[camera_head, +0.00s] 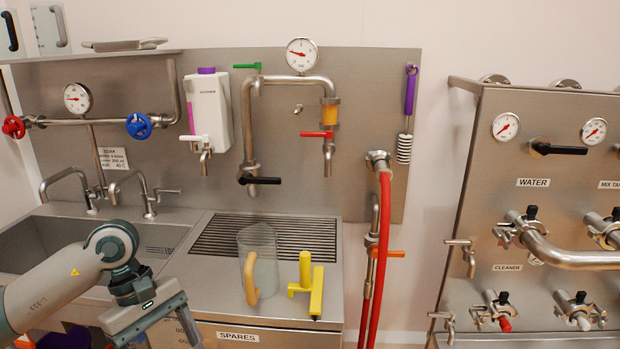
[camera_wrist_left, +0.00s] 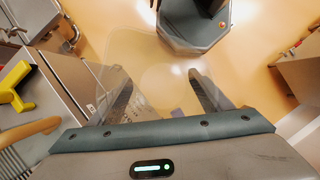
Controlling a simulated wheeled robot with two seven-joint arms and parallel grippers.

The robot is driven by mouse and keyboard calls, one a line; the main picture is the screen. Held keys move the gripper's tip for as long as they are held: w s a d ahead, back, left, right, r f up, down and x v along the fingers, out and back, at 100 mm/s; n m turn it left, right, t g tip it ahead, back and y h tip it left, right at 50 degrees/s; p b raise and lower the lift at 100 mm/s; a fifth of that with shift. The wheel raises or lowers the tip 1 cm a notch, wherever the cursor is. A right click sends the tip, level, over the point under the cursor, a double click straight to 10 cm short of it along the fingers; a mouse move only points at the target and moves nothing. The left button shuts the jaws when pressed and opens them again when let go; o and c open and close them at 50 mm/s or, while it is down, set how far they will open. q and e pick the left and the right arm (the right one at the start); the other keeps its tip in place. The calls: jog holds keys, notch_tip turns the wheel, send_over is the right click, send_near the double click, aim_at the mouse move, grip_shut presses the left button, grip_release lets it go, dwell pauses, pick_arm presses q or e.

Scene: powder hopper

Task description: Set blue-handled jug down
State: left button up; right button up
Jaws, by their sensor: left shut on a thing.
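My left gripper (camera_head: 172,322) is low at the front left of the counter, beside the sink. In the left wrist view its two fingers (camera_wrist_left: 167,98) stand apart with a clear, see-through jug (camera_wrist_left: 160,72) at them, so it is shut on this jug. I take it for the blue-handled jug, but its handle colour does not show. In the head view the held jug is mostly hidden or cut off by the lower edge. My right gripper is not in view.
A clear jug with an orange-yellow handle (camera_head: 251,278) stands on the steel counter (camera_head: 212,277), beside a yellow tool (camera_head: 309,291). A grated drain (camera_head: 305,232) lies behind them. The sink (camera_head: 35,250) is at left, and a red hose (camera_head: 381,260) hangs at right.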

pick_arm(q)
jog(key=m, duration=0.2)
jog(key=s+d+f+m+g+y, duration=0.1)
jog(key=m, duration=0.2)
jog(key=shift+s+d+f+m+y, duration=0.15)
jog(key=shift+d+f+m+y, duration=0.15)
jog(key=shift+d+f+y, duration=0.1)
jog(key=m, duration=0.2)
jog(key=s+f+m+y, duration=0.1)
jog(key=d+m+g+y, duration=0.1)
jog(key=m, duration=0.1)
jog(key=shift+s+f+m, duration=0.25)
jog(key=shift+f+m, duration=0.05)
dwell(1.2)
dwell(0.8)
